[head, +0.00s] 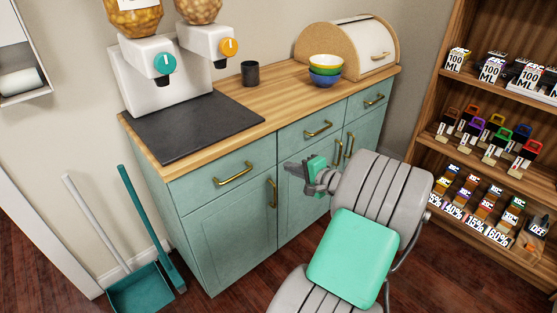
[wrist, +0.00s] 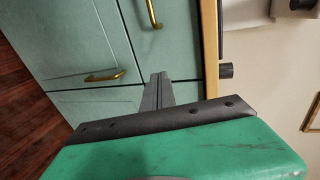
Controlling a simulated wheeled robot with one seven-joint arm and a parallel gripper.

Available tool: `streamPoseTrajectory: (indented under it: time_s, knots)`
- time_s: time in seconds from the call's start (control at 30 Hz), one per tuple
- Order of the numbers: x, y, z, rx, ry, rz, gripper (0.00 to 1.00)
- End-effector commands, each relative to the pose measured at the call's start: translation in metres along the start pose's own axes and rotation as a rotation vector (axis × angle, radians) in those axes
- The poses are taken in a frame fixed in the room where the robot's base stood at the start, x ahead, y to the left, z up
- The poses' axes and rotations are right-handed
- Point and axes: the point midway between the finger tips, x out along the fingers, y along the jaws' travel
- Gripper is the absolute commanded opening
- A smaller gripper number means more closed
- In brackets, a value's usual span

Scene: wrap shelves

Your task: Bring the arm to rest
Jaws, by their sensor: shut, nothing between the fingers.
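My gripper (head: 299,174) is in front of the green cabinet, a little below the worktop level in the head view. Its fingers are shut with nothing between them. In the wrist view the closed fingers (wrist: 157,92) point towards the cabinet doors and drawers. My grey arm with its green panel fills the lower middle of the head view and hides part of the cabinet's right side.
The green cabinet (head: 225,228) has brass handles and a wooden top (head: 285,92) with dispensers (head: 155,85), a dark cup (head: 250,74), stacked bowls (head: 325,70) and a bread box (head: 350,48). A broom and dustpan (head: 140,288) stand left. Stocked shelves (head: 420,150) stand right.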

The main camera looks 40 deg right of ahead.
Motion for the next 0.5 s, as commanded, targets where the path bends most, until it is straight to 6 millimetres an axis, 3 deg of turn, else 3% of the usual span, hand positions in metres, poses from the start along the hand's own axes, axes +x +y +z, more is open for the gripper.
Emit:
streamPoseTrajectory:
  time_s: [0.1,0.3,0.37,0.43,0.5]
  knots:
    - [-0.021,0.000,-0.002,0.003,0.005,0.001,0.00]
    - [-0.028,0.001,0.000,0.000,0.000,0.001,0.00]
    - [-0.021,-0.010,0.013,-0.040,-0.030,0.032,0.00]
    - [-0.009,-0.028,0.042,-0.131,-0.091,0.104,0.00]
    - [0.003,-0.050,0.088,-0.277,-0.184,0.209,0.00]
